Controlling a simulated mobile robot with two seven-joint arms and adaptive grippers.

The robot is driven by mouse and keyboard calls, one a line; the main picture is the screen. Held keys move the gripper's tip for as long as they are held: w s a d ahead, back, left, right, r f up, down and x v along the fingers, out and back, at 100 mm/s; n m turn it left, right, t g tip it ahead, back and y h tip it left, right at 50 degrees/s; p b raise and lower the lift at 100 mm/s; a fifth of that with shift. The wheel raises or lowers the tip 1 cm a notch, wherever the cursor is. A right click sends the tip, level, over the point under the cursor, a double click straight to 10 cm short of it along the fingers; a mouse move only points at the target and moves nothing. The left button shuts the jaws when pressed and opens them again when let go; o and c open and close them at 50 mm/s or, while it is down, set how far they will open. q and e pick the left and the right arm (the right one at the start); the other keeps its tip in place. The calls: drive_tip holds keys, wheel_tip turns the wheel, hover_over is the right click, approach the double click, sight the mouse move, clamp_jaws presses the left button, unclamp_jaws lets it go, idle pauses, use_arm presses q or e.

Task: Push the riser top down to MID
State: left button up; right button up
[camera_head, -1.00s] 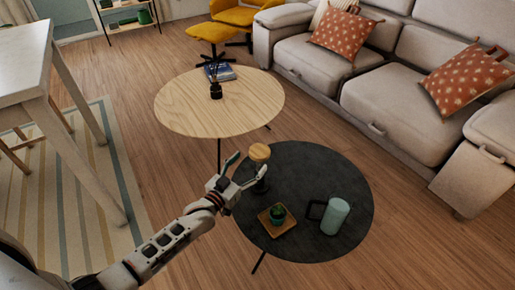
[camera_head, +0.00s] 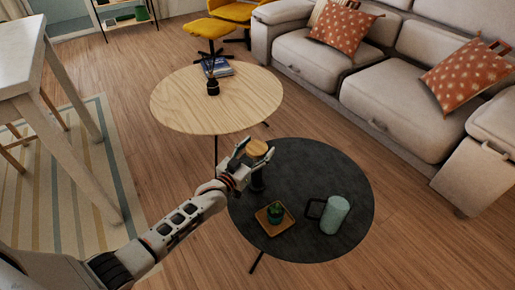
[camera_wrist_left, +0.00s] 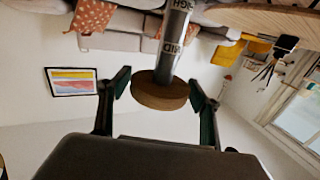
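The riser has a round wooden top (camera_head: 257,147) on a dark column, standing at the back left part of the dark round table (camera_head: 310,165). In the left wrist view the top is a brown disc (camera_wrist_left: 160,93) on a grey column (camera_wrist_left: 174,40) with MID and part of HIGH lettered on it. My left gripper (camera_head: 255,151) is at the riser top, partly hiding it. Its fingers (camera_wrist_left: 160,84) are apart, one on each side of the disc, with small gaps showing. Exact contact cannot be told. My right gripper is out of view.
A light wood table (camera_head: 190,104) with a dark bottle (camera_head: 212,86) and books (camera_head: 220,68) is behind. A sofa (camera_head: 395,100) stands right.

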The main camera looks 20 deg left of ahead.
use_arm(q)
drive_tip(key=c, duration=1.1)
drive_tip(key=shift+f, duration=0.4)
drive_tip(key=f+b, duration=0.1)
drive_tip(key=f, duration=0.2)
drive_tip(key=shift+s+b, duration=0.2)
drive_tip(key=shift+b, duration=0.2)
drive_tip(key=shift+w+f, duration=0.15)
drive_tip(key=shift+f, duration=0.15)
drive_tip(key=shift+r, duration=0.1)
drive_tip(key=o, duration=1.7)
drive_tip(key=shift+r, duration=0.1)
drive_tip(key=shift+c, duration=0.2)
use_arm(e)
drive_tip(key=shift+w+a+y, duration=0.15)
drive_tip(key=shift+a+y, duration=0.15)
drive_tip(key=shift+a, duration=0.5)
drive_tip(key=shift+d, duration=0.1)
